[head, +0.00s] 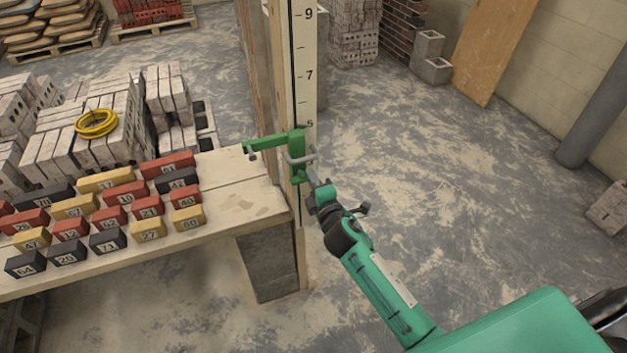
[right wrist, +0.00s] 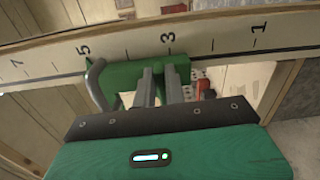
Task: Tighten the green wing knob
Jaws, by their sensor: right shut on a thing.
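A green clamp (head: 297,150) sits on the upright numbered board (head: 302,80), just below the 5 mark, with a green arm reaching left. A grey bent bar (head: 302,159) crosses its front. My right gripper (head: 312,184) is at the clamp's lower front, its fingers shut on the green wing knob. My left gripper is not in view.
A plank bench (head: 235,200) left of the board carries rows of numbered red, yellow and black blocks (head: 120,195). Stacked bricks with a yellow coil (head: 97,123) stand behind.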

